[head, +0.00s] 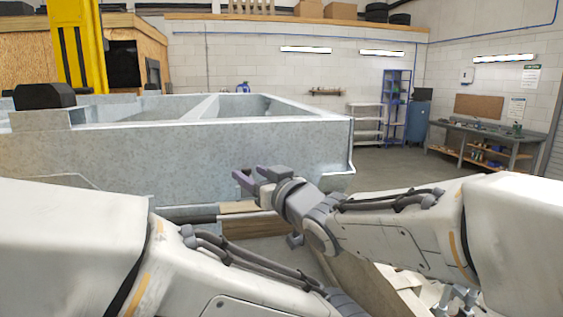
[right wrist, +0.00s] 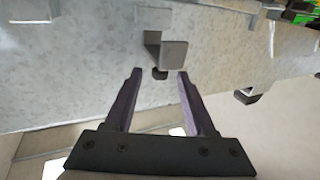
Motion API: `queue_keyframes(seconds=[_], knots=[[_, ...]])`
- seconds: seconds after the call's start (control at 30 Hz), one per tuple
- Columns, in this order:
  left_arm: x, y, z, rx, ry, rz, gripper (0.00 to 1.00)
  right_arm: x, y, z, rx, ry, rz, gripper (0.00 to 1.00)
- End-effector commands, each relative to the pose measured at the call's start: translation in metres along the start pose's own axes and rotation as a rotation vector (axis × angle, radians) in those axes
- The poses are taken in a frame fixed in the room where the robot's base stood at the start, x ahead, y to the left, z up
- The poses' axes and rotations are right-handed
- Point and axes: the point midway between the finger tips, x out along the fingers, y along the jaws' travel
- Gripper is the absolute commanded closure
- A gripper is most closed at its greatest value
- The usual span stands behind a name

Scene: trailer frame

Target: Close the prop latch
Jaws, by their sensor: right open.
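The grey metal trailer frame (head: 180,160) fills the left and middle of the head view. My right gripper (head: 250,178) is open and empty in front of its side wall. In the right wrist view a small grey metal bracket with a dark knob, which looks like the prop latch (right wrist: 172,54), stands out from the frame's speckled wall (right wrist: 80,70). It lies just beyond my two purple fingertips (right wrist: 160,74), about centred between them, and is not gripped. The latch cannot be made out in the head view. My left gripper is out of view below.
A second small bracket with a dark tip (right wrist: 252,92) is at the right in the wrist view. A wooden block (head: 250,226) lies beneath the frame. A workbench (head: 480,135) and shelves (head: 367,125) stand far back, with open floor before them.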

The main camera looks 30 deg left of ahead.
Motion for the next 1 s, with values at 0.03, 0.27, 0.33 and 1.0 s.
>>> queue_keyframes(seconds=[0.03, 0.27, 0.33, 1.0], knots=[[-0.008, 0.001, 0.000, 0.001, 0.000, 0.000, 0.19, 0.009, 0.000, -0.002, -0.001, -0.002, -0.001, 0.45], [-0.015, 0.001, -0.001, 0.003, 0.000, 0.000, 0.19, 0.028, -0.001, -0.001, 0.000, -0.001, -0.001, 0.45], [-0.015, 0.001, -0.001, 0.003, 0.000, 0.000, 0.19, 0.029, -0.001, 0.000, -0.001, -0.001, -0.001, 0.45], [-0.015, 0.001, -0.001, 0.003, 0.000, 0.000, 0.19, 0.029, 0.000, 0.001, -0.001, -0.001, 0.000, 1.00]])
